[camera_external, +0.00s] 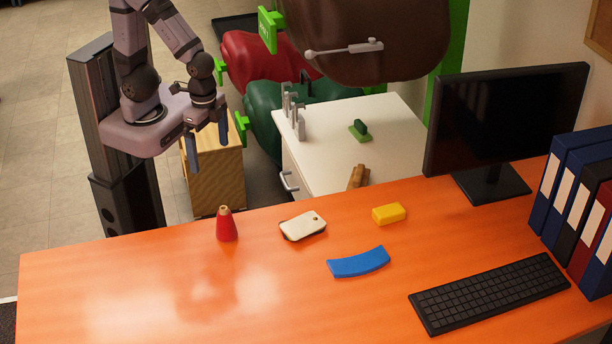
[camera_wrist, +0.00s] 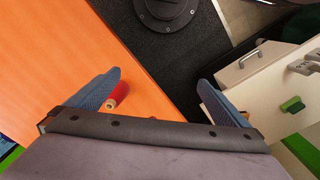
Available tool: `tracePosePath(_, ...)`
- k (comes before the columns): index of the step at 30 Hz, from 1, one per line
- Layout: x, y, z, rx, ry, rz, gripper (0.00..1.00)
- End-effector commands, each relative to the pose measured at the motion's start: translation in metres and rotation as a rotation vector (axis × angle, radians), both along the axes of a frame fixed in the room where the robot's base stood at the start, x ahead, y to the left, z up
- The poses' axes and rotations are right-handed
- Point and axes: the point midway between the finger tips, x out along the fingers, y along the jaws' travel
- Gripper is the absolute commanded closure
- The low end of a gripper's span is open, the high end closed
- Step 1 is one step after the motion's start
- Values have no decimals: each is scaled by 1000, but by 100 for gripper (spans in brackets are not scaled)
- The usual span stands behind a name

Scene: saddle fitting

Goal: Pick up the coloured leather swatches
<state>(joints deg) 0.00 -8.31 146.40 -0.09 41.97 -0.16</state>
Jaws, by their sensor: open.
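My gripper (camera_external: 208,156) is open and empty, its blue fingers apart, in the air beyond the orange desk's far left edge. Its fingers also show in the wrist view (camera_wrist: 160,82). I cannot pick out anything that is clearly a leather swatch. Coloured pieces lie on the orange desk (camera_external: 130,285): a blue curved strip (camera_external: 359,262), a yellow block (camera_external: 389,214) and a pale rounded piece with dark edges (camera_external: 303,226). All are apart from my gripper, to its right and nearer the camera.
A red cone-shaped spool (camera_external: 226,227) stands on the desk; the wrist view shows it beside the left finger (camera_wrist: 118,95). A keyboard (camera_external: 490,292), monitor (camera_external: 505,130) and binders (camera_external: 585,205) fill the right. A white cabinet (camera_external: 335,160) stands behind. The desk's left front is clear.

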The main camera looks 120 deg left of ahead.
Motion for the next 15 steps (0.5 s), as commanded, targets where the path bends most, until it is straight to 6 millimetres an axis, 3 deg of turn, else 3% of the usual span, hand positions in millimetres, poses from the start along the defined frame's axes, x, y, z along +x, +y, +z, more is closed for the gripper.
tracePosePath(11,1,0,51,0,-8,0,0)
tracePosePath(15,25,21,38,50,-77,10,0)
